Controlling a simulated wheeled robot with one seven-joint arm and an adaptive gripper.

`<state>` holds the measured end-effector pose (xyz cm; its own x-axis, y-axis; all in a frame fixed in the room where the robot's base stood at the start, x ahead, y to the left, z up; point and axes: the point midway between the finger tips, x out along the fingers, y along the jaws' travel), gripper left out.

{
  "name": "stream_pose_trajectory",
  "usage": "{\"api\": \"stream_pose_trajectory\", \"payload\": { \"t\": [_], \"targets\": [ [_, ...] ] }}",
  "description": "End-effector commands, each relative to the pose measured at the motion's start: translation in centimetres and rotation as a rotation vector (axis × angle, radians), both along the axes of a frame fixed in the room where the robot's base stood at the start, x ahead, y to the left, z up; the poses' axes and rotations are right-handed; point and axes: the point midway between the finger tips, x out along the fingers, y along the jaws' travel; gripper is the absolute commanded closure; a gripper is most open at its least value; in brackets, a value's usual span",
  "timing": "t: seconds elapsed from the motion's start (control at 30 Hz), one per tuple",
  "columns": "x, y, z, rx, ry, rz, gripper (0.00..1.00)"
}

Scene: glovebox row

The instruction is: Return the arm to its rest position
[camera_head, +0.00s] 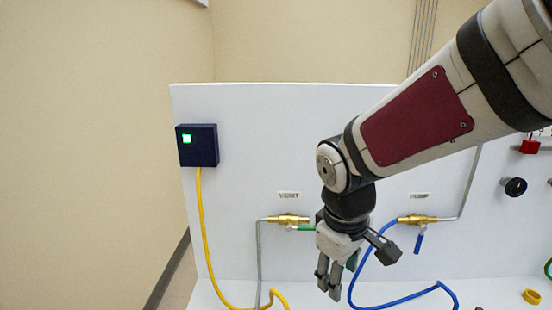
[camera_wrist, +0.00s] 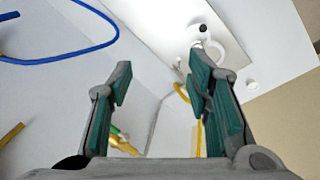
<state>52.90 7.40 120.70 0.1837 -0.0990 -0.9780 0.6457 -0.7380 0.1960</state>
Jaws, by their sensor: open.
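My gripper (camera_head: 330,284) hangs below my wrist in the head view, fingers pointing down, in front of the white panel (camera_head: 240,110). In the wrist view my gripper (camera_wrist: 160,62) shows two green-padded fingers spread apart with nothing between them. My arm reaches in from the upper right and bends down at the wrist. It covers part of the panel between the VENT and PUMP labels.
A brass valve (camera_head: 287,219) with a green handle sits just left of my gripper; another brass valve (camera_head: 417,219) with a blue handle is to its right.

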Motion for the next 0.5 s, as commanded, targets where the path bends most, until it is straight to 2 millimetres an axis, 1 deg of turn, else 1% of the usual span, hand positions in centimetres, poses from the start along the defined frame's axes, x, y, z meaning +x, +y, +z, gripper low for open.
{"api": "stream_pose_trajectory", "payload": {
  "t": [0.03, 0.2, 0.4, 0.5],
  "targets": [
    [-0.8, -1.0, 1.4, 0.006, -0.036, -0.057, 0.55],
    [-3.9, -3.7, 4.9, 0.057, -0.133, -0.249, 0.55],
    [-8.1, -6.0, 7.6, 0.165, -0.238, -0.460, 0.55],
    [-9.9, -6.7, 8.4, 0.228, -0.279, -0.546, 0.55]
  ]
}}
